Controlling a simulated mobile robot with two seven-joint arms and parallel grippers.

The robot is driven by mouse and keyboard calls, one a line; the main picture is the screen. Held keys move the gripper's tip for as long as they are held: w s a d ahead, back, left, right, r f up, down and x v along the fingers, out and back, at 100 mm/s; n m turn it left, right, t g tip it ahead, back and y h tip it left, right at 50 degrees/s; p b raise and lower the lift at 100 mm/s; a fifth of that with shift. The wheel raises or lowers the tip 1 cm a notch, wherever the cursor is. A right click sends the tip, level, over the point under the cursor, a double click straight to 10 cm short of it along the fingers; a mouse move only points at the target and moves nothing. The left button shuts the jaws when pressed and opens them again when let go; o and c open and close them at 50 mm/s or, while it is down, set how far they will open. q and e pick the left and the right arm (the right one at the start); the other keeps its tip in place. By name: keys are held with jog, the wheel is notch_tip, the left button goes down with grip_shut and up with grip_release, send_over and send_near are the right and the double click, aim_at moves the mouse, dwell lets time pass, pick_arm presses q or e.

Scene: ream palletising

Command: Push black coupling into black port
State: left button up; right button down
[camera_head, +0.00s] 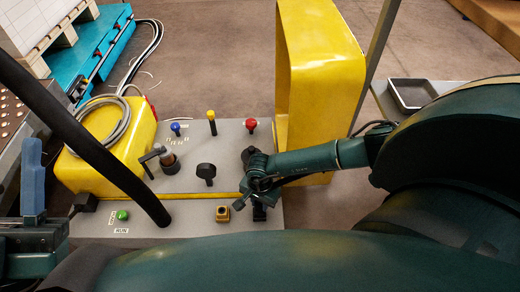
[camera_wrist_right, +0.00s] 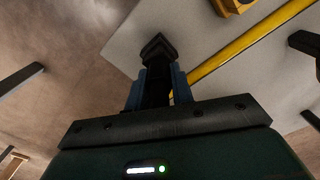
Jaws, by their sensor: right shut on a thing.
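My right gripper (camera_head: 258,190) reaches in from the right, over the front right part of the grey panel. In the right wrist view its two blue fingers (camera_wrist_right: 157,85) are shut on the black coupling (camera_wrist_right: 155,92). A black squared piece (camera_wrist_right: 158,47) shows just past the fingertips. I cannot tell where the coupling ends and the port begins, or how far in it sits. In the head view the black port (camera_head: 260,213) shows partly below the gripper, right of a yellow port (camera_head: 222,213). My left gripper (camera_head: 34,150) is at the far left; its opening is unclear.
Blue (camera_head: 175,128), yellow (camera_head: 211,114) and red (camera_head: 251,124) knobs, a black handle (camera_head: 206,172) and a green button (camera_head: 122,215) stand on the panel. A tall yellow frame (camera_head: 328,70) rises behind. A thick black hose (camera_head: 90,145) crosses the left side.

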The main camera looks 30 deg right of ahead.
jog(key=shift+f, duration=0.25)
jog(key=c, duration=1.1)
grip_release()
pick_arm(q)
jog(key=shift+s, duration=0.1)
pick_arm(e)
jog(key=shift+r, duration=0.4)
notch_tip(320, 180, up, 11)
jog(key=p, duration=0.6)
jog(key=shift+r, duration=0.1)
pick_arm(q)
notch_tip(320, 180, down, 6)
jog(key=n+g+y, duration=0.2)
jog(key=n+y, duration=0.4)
jog(key=shift+s+d+f+n+p, duration=0.2)
jog(key=shift+d+n+p, duration=0.1)
jog(key=shift+d+p, duration=0.15)
pick_arm(e)
jog(key=shift+r, duration=0.65)
